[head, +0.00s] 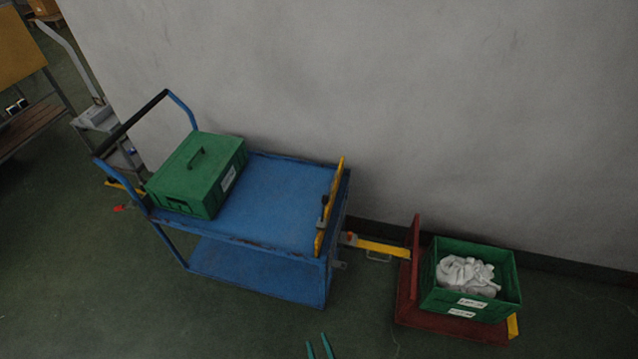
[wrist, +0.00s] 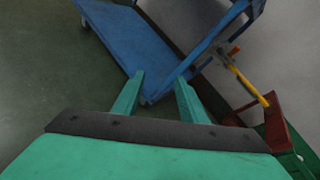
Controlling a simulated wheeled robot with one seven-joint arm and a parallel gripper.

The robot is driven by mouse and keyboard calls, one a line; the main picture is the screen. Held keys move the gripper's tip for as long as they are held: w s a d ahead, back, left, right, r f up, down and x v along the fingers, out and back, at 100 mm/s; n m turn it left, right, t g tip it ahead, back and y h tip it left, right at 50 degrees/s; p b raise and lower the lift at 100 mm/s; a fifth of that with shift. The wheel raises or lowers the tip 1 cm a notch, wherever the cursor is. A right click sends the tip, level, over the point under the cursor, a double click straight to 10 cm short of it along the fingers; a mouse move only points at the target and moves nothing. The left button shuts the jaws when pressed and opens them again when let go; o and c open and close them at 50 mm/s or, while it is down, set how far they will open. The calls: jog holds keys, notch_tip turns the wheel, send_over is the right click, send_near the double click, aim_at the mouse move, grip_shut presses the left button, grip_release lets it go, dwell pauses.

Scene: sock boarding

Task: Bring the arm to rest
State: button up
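My gripper (head: 320,346) shows only as two teal fingertips at the bottom edge of the head view. In the wrist view my gripper (wrist: 160,92) has its two fingers apart, with nothing between them but the floor and part of the blue cart behind. The gripper is open and empty, in front of the blue cart (head: 275,195) and to the left of the red dolly (head: 405,310). The rest of my arm is out of the head view.
A lidded green box (head: 190,165) sits on the cart's top deck, at left. A yellow bar (head: 383,248) lies between cart and dolly. An open green crate (head: 510,285) holding white socks (head: 467,275) stands on the dolly. A grey wall (head: 420,110) runs behind; the front floor (head: 150,310) is clear.

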jog(key=s+a+n+g, duration=0.3)
jog(key=s+a+n, duration=0.3)
jog(key=s, duration=0.4)
jog(key=s+d+r+n+g+h, duration=0.1)
jog(key=s+d+r+n+h, duration=0.2)
jog(key=s+r+n, duration=0.35)
jog(key=s+d+r+n+t, duration=0.1)
jog(key=r+n, duration=0.4)
jog(key=r, duration=0.7)
jog(key=s+d+r+n+t, duration=0.1)
jog(key=r+n+t, duration=0.2)
jog(key=r, duration=0.9)
jog(key=s+d+r+n+t+h, duration=0.1)
jog(key=r+n, duration=0.6)
jog(key=r, duration=0.6)
jog(key=shift+s+t, duration=0.25)
jog(key=shift+t, duration=0.15)
jog(key=shift+s+n, duration=0.1)
jog(key=shift+n, duration=0.15)
